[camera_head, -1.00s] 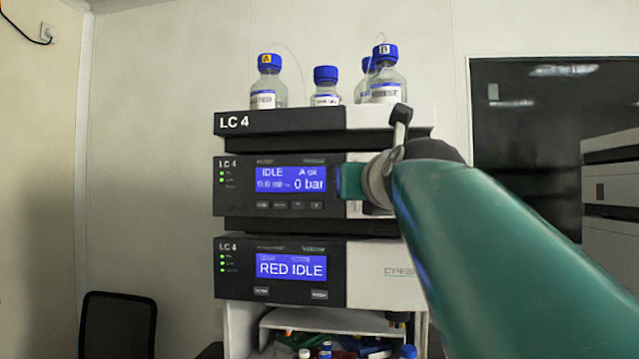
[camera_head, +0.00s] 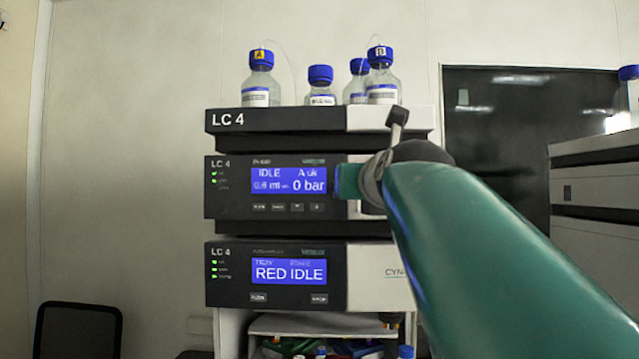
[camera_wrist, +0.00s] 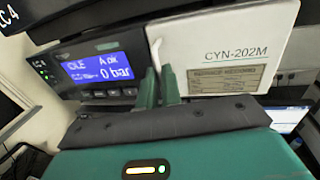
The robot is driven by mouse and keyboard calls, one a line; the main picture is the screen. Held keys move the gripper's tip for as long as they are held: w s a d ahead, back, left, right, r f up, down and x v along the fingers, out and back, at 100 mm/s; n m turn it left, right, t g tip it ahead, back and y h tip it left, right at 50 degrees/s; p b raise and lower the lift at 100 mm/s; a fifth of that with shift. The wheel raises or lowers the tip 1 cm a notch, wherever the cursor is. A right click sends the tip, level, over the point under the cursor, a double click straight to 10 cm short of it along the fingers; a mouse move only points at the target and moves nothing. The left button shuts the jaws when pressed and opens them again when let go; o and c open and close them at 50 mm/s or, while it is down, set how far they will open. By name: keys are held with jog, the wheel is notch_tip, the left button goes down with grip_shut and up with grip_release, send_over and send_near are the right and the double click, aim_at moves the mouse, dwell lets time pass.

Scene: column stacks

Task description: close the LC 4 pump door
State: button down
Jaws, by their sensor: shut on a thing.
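The LC 4 pump is the middle module of the stack, with a blue "0 bar" display (camera_head: 289,181); the display also shows in the wrist view (camera_wrist: 102,66). Its white door (camera_wrist: 222,50), marked CYN-202M, is right of the display in the wrist view. In the head view my arm hides most of this door. My gripper (camera_head: 348,181) is at the seam between display panel and door. In the wrist view its green fingers (camera_wrist: 158,88) are closed around a thin pale handle (camera_wrist: 156,55) at the door's left edge. I cannot tell how far the door stands open.
Blue-capped bottles (camera_head: 261,79) stand on top of the stack. A lower LC 4 module (camera_head: 277,275) reads RED IDLE. A dark chair (camera_head: 78,330) is at lower left. Another grey instrument (camera_head: 597,195) stands at right, before a dark window (camera_head: 500,130).

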jog(key=shift+a+y, duration=0.3)
jog(key=shift+a, duration=0.75)
jog(key=shift+d, duration=0.1)
jog(key=c, duration=2)
grip_release()
jog(key=o, duration=0.4)
jog(key=shift+w+a+f, duration=0.15)
jog(key=shift+a, duration=0.1)
jog(key=shift+d, duration=0.3)
jog(key=shift+d, duration=0.25)
